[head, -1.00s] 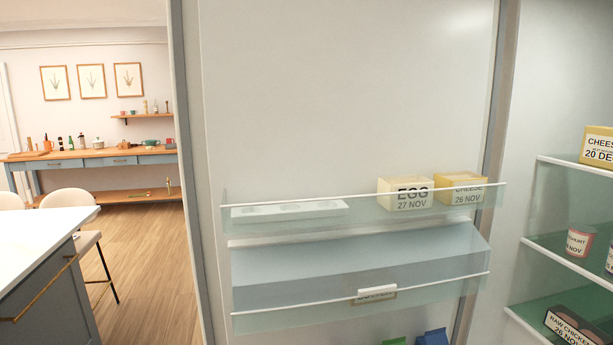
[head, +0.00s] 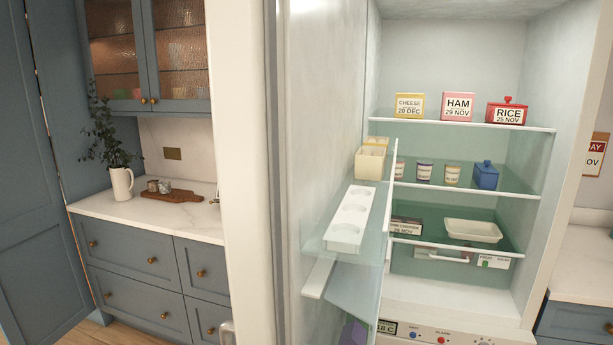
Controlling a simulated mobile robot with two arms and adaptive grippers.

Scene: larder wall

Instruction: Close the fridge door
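The fridge door (head: 328,120) stands open on the left side of the fridge (head: 567,110), seen nearly edge-on with its inner face toward the right. Its upper shelf holds a white egg tray (head: 349,220) and pale yellow boxes (head: 370,160). A lower door bin hangs below. The door's pale outer edge (head: 248,150) runs top to bottom of the view. Part of what looks like a handle (head: 227,331) shows low at its left. Neither of my grippers is in view.
Fridge shelves hold boxes of cheese (head: 409,105), ham (head: 458,106) and rice (head: 507,112), with jars and a white tray (head: 472,230) below. Blue cabinets and a counter (head: 150,215) with a jug (head: 121,184) stand left. Another counter (head: 585,257) is at right.

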